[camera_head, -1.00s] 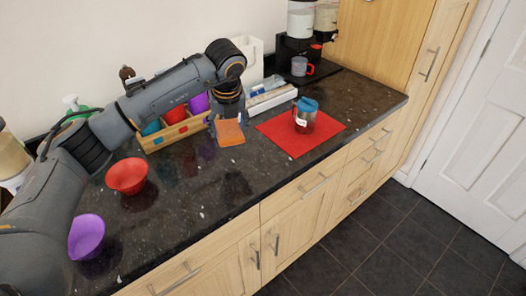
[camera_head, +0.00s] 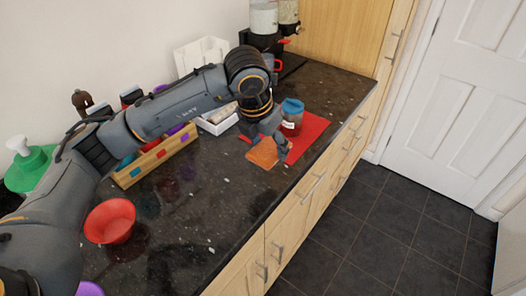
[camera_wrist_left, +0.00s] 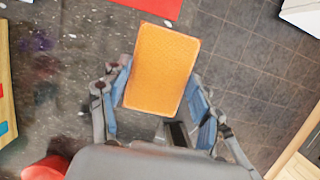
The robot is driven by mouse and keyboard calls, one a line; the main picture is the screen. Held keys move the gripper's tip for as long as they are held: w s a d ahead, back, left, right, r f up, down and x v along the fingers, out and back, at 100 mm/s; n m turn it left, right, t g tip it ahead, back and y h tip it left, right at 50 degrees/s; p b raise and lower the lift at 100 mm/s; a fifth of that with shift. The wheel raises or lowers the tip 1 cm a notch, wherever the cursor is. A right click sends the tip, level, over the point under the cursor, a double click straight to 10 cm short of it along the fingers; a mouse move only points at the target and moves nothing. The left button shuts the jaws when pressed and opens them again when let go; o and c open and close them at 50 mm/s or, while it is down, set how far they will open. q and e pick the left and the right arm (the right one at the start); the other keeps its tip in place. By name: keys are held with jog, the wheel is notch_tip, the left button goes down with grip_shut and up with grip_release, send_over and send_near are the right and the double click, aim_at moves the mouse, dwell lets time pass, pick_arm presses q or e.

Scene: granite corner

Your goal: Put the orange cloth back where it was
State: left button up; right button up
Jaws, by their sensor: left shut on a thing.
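The orange cloth (camera_head: 263,154) is a flat, roughly rectangular piece held in my left gripper (camera_head: 267,143). In the head view it shows in front of the red mat, near the counter's front edge. In the left wrist view the cloth (camera_wrist_left: 162,70) lies between the two blue-padded fingers (camera_wrist_left: 160,95), which are shut on it. There it covers part of the counter edge, with floor tiles beyond. Whether it touches the counter I cannot tell. My right gripper is not in view.
The red mat (camera_head: 314,127) bears a cup with a blue lid (camera_head: 292,113). A red bowl (camera_head: 110,221) and a purple bowl (camera_head: 90,289) are nearer. Dark counter (camera_head: 215,200) between is clear.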

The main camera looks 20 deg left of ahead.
aim_at(263, 147)
pick_arm(q)
jog(key=w+a+f, duration=0.1)
jog(key=f, duration=0.1)
jog(key=w+a+f+p, duration=0.1)
jog(key=w+f, duration=0.1)
jog(key=shift+w+a+f, duration=0.15)
jog(key=shift+w+a, duration=0.05)
jog(key=shift+w+a+f, duration=0.1)
jog(key=shift+w+f, duration=0.25)
jog(key=shift+f, duration=0.15)
jog(key=f, duration=0.1)
jog(key=f+p, duration=0.2)
jog(key=shift+w+a+f, duration=0.25)
jog(key=shift+w+f, duration=0.05)
jog(key=shift+f, duration=0.2)
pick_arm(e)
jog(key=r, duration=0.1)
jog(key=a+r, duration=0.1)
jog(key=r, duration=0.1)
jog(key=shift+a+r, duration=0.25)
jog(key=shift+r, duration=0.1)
pick_arm(q)
jog(key=shift+f+b, duration=0.5)
jog(key=o, duration=1.1)
jog(key=shift+r, duration=0.1)
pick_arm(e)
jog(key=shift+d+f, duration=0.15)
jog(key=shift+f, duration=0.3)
